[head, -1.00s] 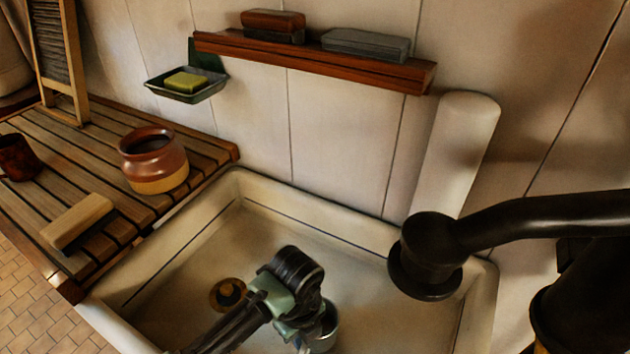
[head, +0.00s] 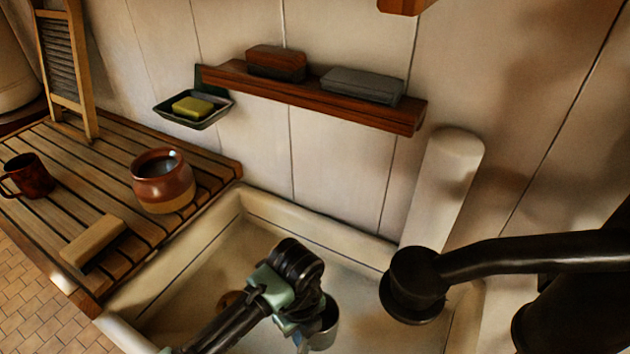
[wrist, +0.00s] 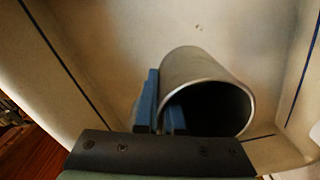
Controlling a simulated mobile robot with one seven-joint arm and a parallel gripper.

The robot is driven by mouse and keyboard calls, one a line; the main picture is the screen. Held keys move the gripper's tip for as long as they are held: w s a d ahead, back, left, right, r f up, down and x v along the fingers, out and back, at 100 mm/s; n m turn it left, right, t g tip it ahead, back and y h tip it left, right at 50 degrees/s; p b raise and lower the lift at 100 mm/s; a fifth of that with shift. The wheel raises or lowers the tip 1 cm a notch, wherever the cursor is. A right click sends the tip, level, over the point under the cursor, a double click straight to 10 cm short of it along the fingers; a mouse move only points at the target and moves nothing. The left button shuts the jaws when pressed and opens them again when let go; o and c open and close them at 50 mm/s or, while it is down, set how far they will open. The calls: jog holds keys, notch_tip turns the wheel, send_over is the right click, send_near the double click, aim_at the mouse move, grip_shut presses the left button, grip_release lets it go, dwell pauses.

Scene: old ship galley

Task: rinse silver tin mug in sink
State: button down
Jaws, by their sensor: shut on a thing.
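The silver tin mug (wrist: 210,66) is in the wrist view, its open mouth facing the camera and its inside dark. My gripper (wrist: 158,112) is shut on the mug at its left side, with one blue finger outside the wall and one seemingly inside the mouth. In the head view my arm hides most of the mug (head: 325,330), and only a grey part shows at the lower middle. It is inside the pale sink (head: 375,250). The black spout (head: 412,285) is to the right of the mug and apart from it in the picture. I see no running water.
A slatted wooden drainboard (head: 100,190) at left holds a brown pot (head: 163,190), a dark red mug (head: 27,180) and a tan block (head: 92,241). A wooden shelf (head: 310,98) and a soap dish (head: 190,112) are on the wall. The drain is partly behind my arm.

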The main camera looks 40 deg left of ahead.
jog(key=shift+r+p, duration=3.55)
jog(key=shift+r, duration=1.1)
jog(key=shift+r+p, duration=1.6)
jog(key=shift+r, duration=0.4)
